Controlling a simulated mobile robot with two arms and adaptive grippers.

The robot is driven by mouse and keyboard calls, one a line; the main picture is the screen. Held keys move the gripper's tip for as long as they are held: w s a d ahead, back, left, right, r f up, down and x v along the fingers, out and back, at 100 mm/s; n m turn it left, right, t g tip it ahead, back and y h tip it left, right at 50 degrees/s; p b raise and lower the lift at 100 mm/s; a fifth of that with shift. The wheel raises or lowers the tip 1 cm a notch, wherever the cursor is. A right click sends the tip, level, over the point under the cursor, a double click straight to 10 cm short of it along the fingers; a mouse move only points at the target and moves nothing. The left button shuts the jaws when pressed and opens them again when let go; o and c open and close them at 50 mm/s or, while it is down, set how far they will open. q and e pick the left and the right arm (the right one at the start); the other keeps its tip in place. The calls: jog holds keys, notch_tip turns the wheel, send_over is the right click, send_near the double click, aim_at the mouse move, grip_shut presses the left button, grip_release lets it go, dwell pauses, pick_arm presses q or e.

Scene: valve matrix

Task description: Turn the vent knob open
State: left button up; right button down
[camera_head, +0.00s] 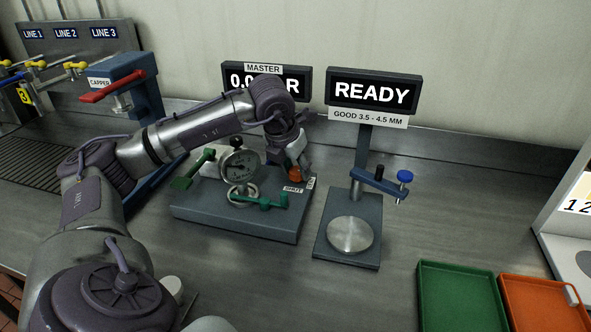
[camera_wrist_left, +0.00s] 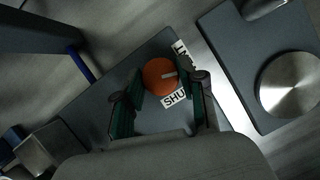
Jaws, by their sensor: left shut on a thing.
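The vent knob (camera_head: 295,174) is a small orange round knob on the right part of a blue-grey block (camera_head: 240,222). It also shows in the left wrist view (camera_wrist_left: 157,80), with a pale pointer line toward the right. A "SHUT" label (camera_wrist_left: 174,100) lies beside it, partly covered by a finger. A second label (camera_wrist_left: 182,52) is partly hidden too. My left gripper (camera_head: 297,166) comes down from above with its fingers on either side of the knob, shut on it. In the left wrist view the fingers (camera_wrist_left: 158,90) flank the knob. My right gripper is not in view.
A pressure gauge (camera_head: 240,166) and green levers (camera_head: 262,202) stand on the same block, left of the knob. A gauge stand (camera_head: 347,262) with a round plate is to the right. Green (camera_head: 460,300) and orange (camera_head: 545,305) trays lie at front right. A capper (camera_head: 127,85) stands left.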

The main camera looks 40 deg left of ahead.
pick_arm(q)
jog(key=n+y, duration=0.1)
jog(key=n, duration=0.2)
jog(key=shift+r+g, duration=0.1)
jog(key=shift+g, duration=0.2)
jog(key=shift+n, duration=0.5)
jog(key=o, duration=1.1)
jog(key=shift+o, duration=0.2)
jog(key=v, duration=1.2)
jog(key=shift+d, duration=0.3)
jog(key=shift+w, duration=0.1)
